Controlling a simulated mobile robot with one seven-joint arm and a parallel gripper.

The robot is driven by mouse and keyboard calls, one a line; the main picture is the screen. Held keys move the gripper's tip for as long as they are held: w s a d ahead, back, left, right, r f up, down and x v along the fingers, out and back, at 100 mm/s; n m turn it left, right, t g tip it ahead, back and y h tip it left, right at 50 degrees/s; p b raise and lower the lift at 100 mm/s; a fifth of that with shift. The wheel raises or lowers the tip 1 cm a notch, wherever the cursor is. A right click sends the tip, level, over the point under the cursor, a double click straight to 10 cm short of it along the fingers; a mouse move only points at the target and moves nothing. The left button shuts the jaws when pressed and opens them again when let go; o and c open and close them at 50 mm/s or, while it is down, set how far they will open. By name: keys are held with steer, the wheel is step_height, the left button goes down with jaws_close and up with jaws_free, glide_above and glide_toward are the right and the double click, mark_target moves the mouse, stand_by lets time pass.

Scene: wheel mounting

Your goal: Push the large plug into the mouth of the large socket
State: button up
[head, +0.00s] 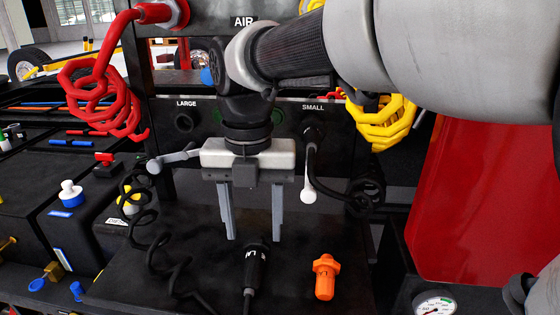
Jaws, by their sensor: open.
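A black plug (256,268) with a pale mark lies on the black bench top, its cable running toward the front edge. I take it for the large plug. The large socket (184,122) is a dark round mouth in the black panel, under the word LARGE, up and left of my gripper. My gripper (254,239) is open and empty, fingers pointing down. In the picture its fingertips end just above the plug's far end, one to each side; I cannot tell the height gap.
The small socket (313,131) is at the right of the panel, with a black cable by it. A coiled black cable (138,205) hangs at left. Red (102,100) and yellow (385,122) coiled hoses flank the panel.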

mark_target(254, 256)
step_height(254, 256, down, 8)
steer(key=shift+a+r+b, duration=0.15)
steer(key=shift+b, duration=0.35)
jaws_close()
